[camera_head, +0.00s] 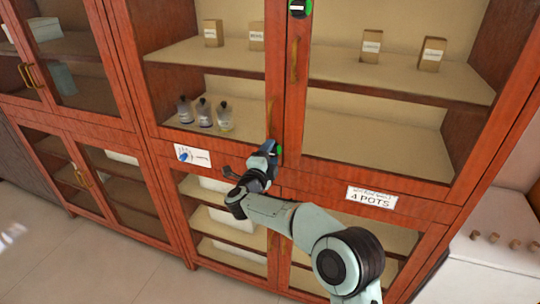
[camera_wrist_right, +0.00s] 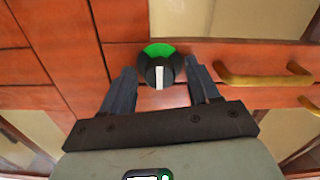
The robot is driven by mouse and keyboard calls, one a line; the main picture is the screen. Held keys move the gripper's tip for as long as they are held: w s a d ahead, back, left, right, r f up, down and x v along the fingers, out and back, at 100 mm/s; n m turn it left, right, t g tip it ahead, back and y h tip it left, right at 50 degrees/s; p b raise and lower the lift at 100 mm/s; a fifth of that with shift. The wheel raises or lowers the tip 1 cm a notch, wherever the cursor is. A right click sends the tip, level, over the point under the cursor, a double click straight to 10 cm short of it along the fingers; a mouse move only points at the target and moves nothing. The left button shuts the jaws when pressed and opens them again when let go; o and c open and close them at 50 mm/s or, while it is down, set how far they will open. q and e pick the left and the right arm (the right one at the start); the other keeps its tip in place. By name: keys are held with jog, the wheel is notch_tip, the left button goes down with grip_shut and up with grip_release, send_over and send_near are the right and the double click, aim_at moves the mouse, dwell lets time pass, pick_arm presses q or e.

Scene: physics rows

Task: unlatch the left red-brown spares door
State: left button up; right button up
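The red-brown cabinet has two upper glass doors; the left door (camera_head: 275,60) fronts shelves with boxes and bottles. A round dark latch knob (camera_wrist_right: 160,72) with a white bar on a green backing shows in the right wrist view, the bar nearly upright. My right gripper (camera_head: 271,148) is at the lower inner corner of the left door. Its fingers (camera_wrist_right: 160,82) are open, one on each side of the knob; contact is unclear. My left gripper is out of view.
Another green-backed latch (camera_head: 299,8) is at the top between the doors. A brass handle (camera_wrist_right: 265,80) lies right of the knob in the wrist view. A white label with a blue symbol (camera_head: 192,155) and a "4 POTS" label (camera_head: 371,199) are on the cabinet front.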

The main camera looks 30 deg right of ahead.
jog(key=shift+a, duration=0.1)
jog(key=b+v, duration=0.3)
jog(key=v, duration=1)
jog(key=shift+s, duration=0.2)
